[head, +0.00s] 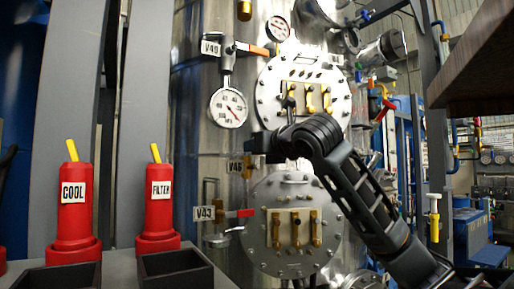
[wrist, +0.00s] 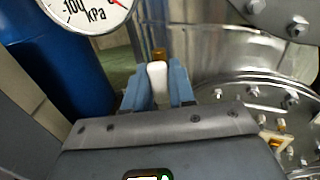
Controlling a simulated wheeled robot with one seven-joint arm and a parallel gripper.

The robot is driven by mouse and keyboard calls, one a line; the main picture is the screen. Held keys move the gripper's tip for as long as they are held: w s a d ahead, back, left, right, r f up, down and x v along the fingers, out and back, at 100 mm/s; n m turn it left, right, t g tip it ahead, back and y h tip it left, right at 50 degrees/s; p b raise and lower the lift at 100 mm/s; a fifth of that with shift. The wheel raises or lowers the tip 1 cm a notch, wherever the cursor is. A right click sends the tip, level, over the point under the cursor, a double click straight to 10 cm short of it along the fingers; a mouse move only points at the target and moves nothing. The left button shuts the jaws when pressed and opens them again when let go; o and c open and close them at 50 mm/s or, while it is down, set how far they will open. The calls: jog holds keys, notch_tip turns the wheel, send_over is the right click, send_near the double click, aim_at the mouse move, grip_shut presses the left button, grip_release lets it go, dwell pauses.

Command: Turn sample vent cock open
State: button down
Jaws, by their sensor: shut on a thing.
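My gripper (head: 258,146) reaches in from the lower right in the head view, against the steel vessel beside the tag that seems to read V46 (head: 235,168). In the wrist view its two blue fingers (wrist: 158,88) are shut on a small pale handle with a brown tip (wrist: 158,54), which I take to be the sample vent cock. The handle points away from the camera between the fingers. The cock's body is hidden behind the gripper in the head view, so how far it is turned cannot be told.
A pressure gauge (head: 229,108) hangs above left of the gripper. Valve V49 (head: 210,48) has an orange handle and V43 (head: 204,213) a red one. Bolted round flanges (head: 262,92) are close on the right. Red COOL (head: 73,215) and FILTER (head: 158,212) holders stand left.

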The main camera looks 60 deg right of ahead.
jog(key=shift+w+a, duration=0.1)
jog(key=c, duration=1)
grip_release()
jog(key=shift+c, duration=0.2)
jog(key=v, duration=0.8)
